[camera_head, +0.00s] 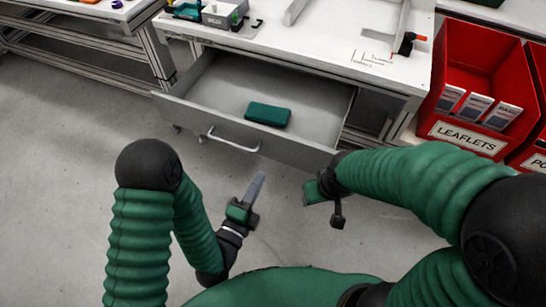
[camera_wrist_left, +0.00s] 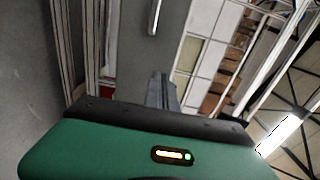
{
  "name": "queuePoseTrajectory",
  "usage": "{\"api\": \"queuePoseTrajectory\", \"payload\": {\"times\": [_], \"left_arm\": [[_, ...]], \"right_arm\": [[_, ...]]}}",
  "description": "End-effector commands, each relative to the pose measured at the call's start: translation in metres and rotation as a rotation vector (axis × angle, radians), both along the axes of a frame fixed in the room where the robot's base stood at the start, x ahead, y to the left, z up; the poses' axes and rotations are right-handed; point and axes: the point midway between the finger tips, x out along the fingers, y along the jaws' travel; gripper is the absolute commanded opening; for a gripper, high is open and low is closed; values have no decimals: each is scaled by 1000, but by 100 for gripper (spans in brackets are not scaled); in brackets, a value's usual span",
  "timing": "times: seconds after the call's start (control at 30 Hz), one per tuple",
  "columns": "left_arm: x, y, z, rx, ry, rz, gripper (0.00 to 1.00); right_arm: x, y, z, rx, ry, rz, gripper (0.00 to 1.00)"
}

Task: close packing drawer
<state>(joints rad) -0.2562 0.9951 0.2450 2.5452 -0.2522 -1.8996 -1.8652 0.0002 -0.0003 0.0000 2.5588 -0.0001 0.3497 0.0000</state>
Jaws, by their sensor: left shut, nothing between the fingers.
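The packing drawer (camera_head: 200,118) is pulled out from under the white worktable. A dark green box-like item (camera_head: 268,115) lies inside it. The drawer's front has a bar handle (camera_head: 233,142), which also shows in the left wrist view (camera_wrist_left: 155,16). My left gripper (camera_head: 259,178) is shut and empty, in front of the drawer and just below the handle, apart from it. Its fingers show in the left wrist view (camera_wrist_left: 162,88). My right gripper (camera_head: 322,190) is near the right end of the drawer front; its fingers are not clear to see.
The white worktable (camera_head: 320,45) stands above the drawer, with a grey box (camera_head: 222,14) and small parts on it. A red bin labelled LEAFLETS (camera_head: 468,137) stands at the right. Grey floor (camera_head: 60,130) is clear at the left.

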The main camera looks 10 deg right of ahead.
Motion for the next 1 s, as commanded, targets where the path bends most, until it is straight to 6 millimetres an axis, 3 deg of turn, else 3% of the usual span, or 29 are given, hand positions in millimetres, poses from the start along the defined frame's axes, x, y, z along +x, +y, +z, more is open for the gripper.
{"api": "queuePoseTrajectory", "payload": {"times": [0.03,0.13,0.23,0.53,1.0], "left_arm": [[8,-1,-13,-3,-6,8,0],[17,-8,-12,-3,-5,7,0],[35,-21,-2,-3,0,7,0],[80,-54,-4,0,2,7,0],[89,-62,-3,2,4,6,0]], "right_arm": [[-1,0,-27,0,2,0,52],[-1,0,-49,0,2,0,52],[-1,0,-39,0,2,0,52],[-1,0,-49,0,2,0,52],[-1,0,-50,0,2,0,52]]}}
